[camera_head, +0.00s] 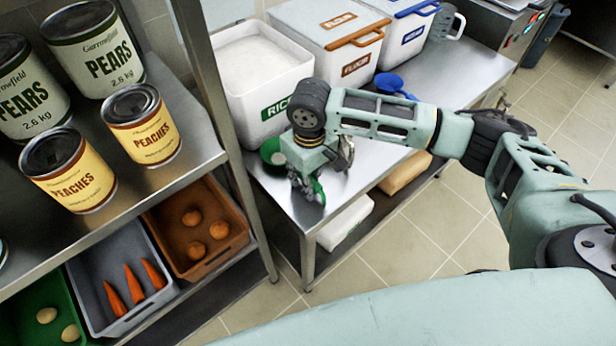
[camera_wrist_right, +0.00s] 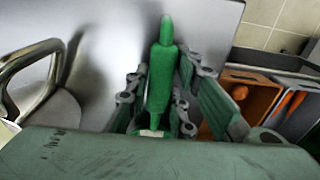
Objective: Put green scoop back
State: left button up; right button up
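The green scoop shows its bowl (camera_head: 272,152) beside the front of the rice bin, at the edge of the steel table. In the right wrist view its green handle (camera_wrist_right: 161,75) stands between the fingers of my right gripper (camera_wrist_right: 158,85). In the head view my right gripper (camera_head: 308,185) is low over the table's left end, with green showing at its fingertips. The fingers lie close along both sides of the handle, but firm contact is not clear. My palm hides the bowl in the wrist view. My left gripper is not in view.
A blue scoop (camera_head: 392,84) lies further along the table. A shelf rack (camera_head: 185,160) with cans and vegetable crates is close on the left. Bags (camera_head: 345,222) sit underneath.

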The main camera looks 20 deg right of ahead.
jog(key=shift+o, duration=1.4)
jog(key=shift+r, duration=0.15)
notch_tip(320, 180, up, 12)
jog(key=shift+s, duration=0.15)
